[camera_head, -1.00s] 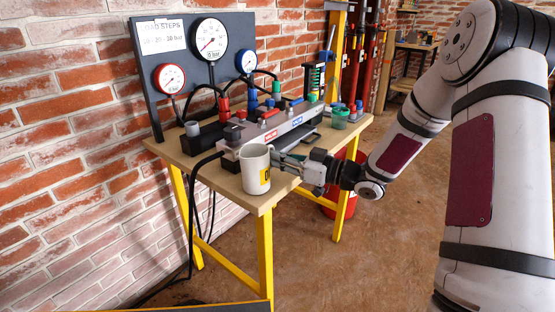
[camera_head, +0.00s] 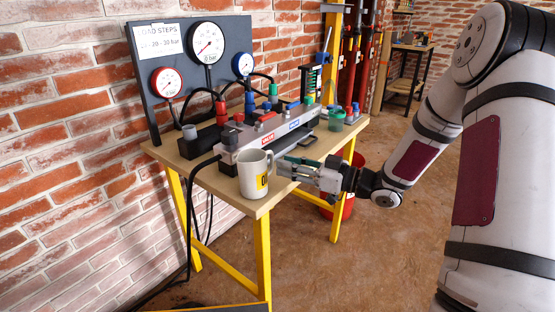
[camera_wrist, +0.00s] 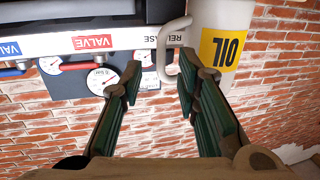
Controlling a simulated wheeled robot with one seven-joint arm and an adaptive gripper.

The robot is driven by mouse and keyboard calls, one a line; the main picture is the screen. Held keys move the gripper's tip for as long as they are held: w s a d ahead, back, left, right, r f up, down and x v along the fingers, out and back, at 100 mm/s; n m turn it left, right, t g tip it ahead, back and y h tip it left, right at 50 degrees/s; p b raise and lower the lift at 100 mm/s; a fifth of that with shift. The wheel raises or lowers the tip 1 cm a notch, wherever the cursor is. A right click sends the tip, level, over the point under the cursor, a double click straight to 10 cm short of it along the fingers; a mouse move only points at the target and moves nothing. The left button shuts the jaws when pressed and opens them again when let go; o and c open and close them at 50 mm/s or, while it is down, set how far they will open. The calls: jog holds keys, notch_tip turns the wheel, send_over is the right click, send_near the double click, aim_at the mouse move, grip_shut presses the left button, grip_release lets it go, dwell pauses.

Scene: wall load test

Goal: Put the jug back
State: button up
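The jug (camera_head: 253,177) is a white cylinder with a yellow OIL label. It stands upright on the wooden bench top (camera_head: 215,184) near the front corner, and its handle faces my gripper. My gripper (camera_head: 287,166) is to the right of the jug with its green-padded fingers spread apart. In the wrist view the jug (camera_wrist: 215,14) is at the top right, partly cut off, with its white handle (camera_wrist: 164,46) just beyond the open fingertips (camera_wrist: 160,72). The right finger appears close to the handle; I cannot tell whether they touch.
A grey valve block (camera_head: 270,132) with red and blue levers lies behind the jug. A gauge panel (camera_head: 190,70) stands at the back. A green cup (camera_head: 336,120) is at the bench's far right. A red bucket (camera_head: 347,205) stands below.

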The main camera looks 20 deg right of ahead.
jog(key=p+v, duration=0.1)
jog(key=v, duration=0.7)
jog(key=w+d+r+m+h, duration=0.25)
jog(key=w+h, duration=0.25)
jog(key=h, duration=0.5)
jog(key=s+d+r+m+g+h, duration=0.2)
jog(key=s+r+m+g+h, duration=0.2)
jog(key=s+r+h, duration=0.4)
jog(key=s+a+m+g+y, duration=0.1)
jog(key=s+a, duration=0.3)
jog(key=s, duration=0.7)
jog(key=s+a+f+g+y, duration=0.1)
jog(key=s+a+g, duration=0.3)
jog(key=s, duration=0.7)
jog(key=s+a+f+m+g+y, duration=0.1)
jog(key=s+a+g+y, duration=0.2)
jog(key=s+a, duration=0.3)
jog(key=s, duration=0.5)
jog(key=shift+a+m, duration=0.15)
jog(key=shift+m, duration=0.2)
